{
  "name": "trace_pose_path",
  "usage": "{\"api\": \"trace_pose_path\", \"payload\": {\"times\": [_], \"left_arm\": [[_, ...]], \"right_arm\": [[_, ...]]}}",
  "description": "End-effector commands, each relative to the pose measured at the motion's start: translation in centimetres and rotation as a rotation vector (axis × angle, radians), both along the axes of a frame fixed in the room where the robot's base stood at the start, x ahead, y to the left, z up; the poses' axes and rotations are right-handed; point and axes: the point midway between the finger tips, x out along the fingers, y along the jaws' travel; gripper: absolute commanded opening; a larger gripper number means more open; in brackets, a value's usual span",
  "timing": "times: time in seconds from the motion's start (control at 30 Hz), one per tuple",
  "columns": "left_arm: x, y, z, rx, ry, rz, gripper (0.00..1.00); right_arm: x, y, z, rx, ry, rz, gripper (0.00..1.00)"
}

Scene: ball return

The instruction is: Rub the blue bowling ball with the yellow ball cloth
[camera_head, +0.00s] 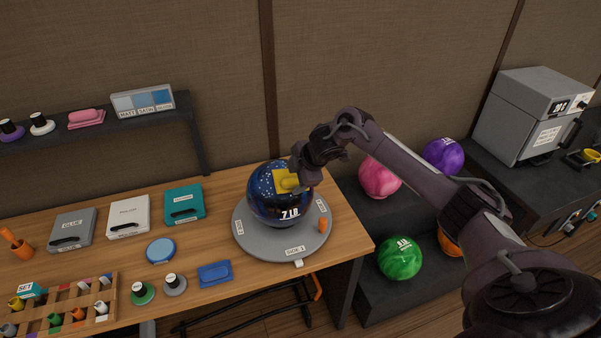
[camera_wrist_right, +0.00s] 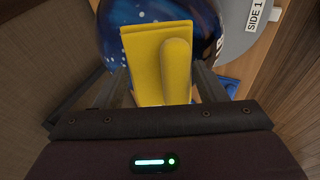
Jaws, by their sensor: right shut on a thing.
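The blue bowling ball (camera_head: 270,209), speckled and marked 7 LB, sits on a round grey turntable (camera_head: 250,244) on the wooden table. My right gripper (camera_head: 293,180) is at the ball's upper right side, shut on the yellow ball cloth (camera_head: 284,184). In the right wrist view the cloth (camera_wrist_right: 146,60) is a yellow pad with a raised grip between the fingers. It lies in front of the blue ball (camera_wrist_right: 118,35) and appears to be against it; exact contact is hidden. My left gripper is not in view.
Cases, including a teal one (camera_head: 184,204), a blue disc (camera_head: 160,250) and a wooden rack (camera_head: 70,305) are to the left. Other balls, including a green one (camera_head: 400,258), lie on the dark rack at right.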

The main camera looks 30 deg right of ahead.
Motion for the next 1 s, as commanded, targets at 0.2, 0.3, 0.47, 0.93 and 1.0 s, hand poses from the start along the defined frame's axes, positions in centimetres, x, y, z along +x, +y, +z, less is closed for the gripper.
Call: {"api": "trace_pose_path", "payload": {"times": [0.2, 0.3, 0.47, 0.93, 1.0], "left_arm": [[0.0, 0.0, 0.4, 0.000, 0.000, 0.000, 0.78], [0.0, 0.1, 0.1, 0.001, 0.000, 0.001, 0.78], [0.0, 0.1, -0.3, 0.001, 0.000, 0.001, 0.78], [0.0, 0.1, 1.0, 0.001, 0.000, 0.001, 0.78], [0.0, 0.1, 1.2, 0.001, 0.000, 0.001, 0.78]], "right_arm": [[0.1, 0.6, 0.1, 0.000, -0.001, -0.001, 0.46], [0.0, 0.1, -0.1, -0.001, 0.000, -0.003, 0.46], [0.0, -1.1, -0.6, 0.001, 0.001, -0.003, 0.46], [0.1, 0.2, 0.0, 0.001, 0.002, 0.001, 0.46], [0.1, 0.7, 0.0, 0.001, 0.003, 0.001, 0.46]]}}
